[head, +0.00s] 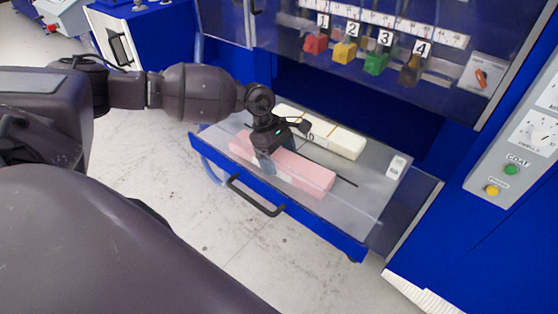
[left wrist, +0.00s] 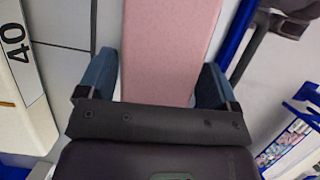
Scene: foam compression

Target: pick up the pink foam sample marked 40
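The pink foam sample (head: 305,174) is a long block lying in the pulled-out drawer, on its near side. My left gripper (head: 270,140) is over its left part. In the left wrist view the pink foam (left wrist: 168,45) runs up between the two blue fingers of the left gripper (left wrist: 160,75), one on each side. The fingers are spread, with a thin gap at the left finger; contact at the right finger cannot be told. My right gripper is not in view.
A cream foam block (head: 335,138) lies behind the pink one in the drawer (head: 370,195). A small white tag (head: 397,167) lies at the drawer's right. Coloured blocks numbered 1 to 4 (head: 375,63) hang above. A panel with buttons (head: 511,170) stands at the right.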

